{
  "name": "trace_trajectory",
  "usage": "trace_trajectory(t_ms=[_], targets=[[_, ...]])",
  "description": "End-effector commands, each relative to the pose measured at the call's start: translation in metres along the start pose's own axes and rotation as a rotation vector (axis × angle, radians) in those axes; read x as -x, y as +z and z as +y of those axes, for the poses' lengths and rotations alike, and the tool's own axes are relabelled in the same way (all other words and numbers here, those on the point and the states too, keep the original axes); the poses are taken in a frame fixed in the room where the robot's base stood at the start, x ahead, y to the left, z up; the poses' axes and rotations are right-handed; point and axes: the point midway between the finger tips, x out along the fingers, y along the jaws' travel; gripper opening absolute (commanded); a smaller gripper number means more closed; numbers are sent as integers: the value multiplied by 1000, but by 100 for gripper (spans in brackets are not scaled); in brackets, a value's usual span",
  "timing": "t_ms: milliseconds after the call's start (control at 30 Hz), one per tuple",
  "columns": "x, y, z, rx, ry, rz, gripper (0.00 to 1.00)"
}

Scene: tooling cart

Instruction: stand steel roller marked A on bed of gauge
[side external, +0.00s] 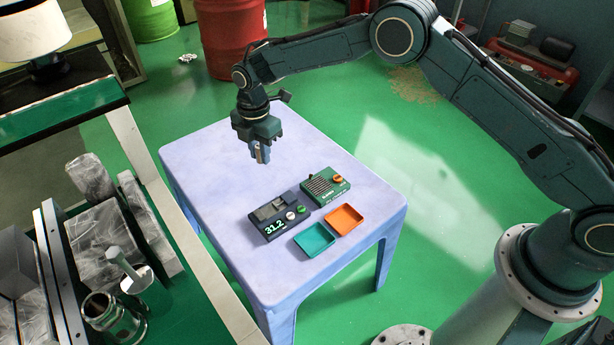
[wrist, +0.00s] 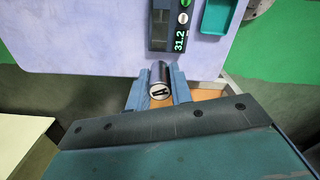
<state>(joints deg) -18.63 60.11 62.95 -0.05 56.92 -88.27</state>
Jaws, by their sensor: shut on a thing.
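My gripper (side external: 261,155) is above the left back part of the pale lavender table, apart from the gauge. In the wrist view its two blue-grey fingers (wrist: 157,88) are shut on a short steel roller (wrist: 160,80). One round end of the roller faces the camera and bears a dark mark, too small to read surely. The roller is mostly hidden by the fingers in the side view. The dark blue gauge (side external: 284,217) stands on the table, its display reading 31.2 and a grey bed on top. The gauge (wrist: 159,34) also shows at the top of the wrist view.
A green device (side external: 325,187) with a slotted top and orange knob stands beside the gauge. A teal tray (side external: 314,239) and an orange tray (side external: 344,219) sit in front of them, both looking empty. The table's (side external: 210,160) left and back areas are clear.

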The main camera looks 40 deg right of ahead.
Motion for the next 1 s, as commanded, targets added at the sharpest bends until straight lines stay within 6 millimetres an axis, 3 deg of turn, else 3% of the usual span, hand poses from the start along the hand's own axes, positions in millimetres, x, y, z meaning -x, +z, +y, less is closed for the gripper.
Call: trace_trajectory(t_ms=[267,800,1000], targets=[[-24,1,0,-2,-2,0,0],[-124,1,-1,-2,-2,0,0],[-152,1,0,-2,0,0,0]])
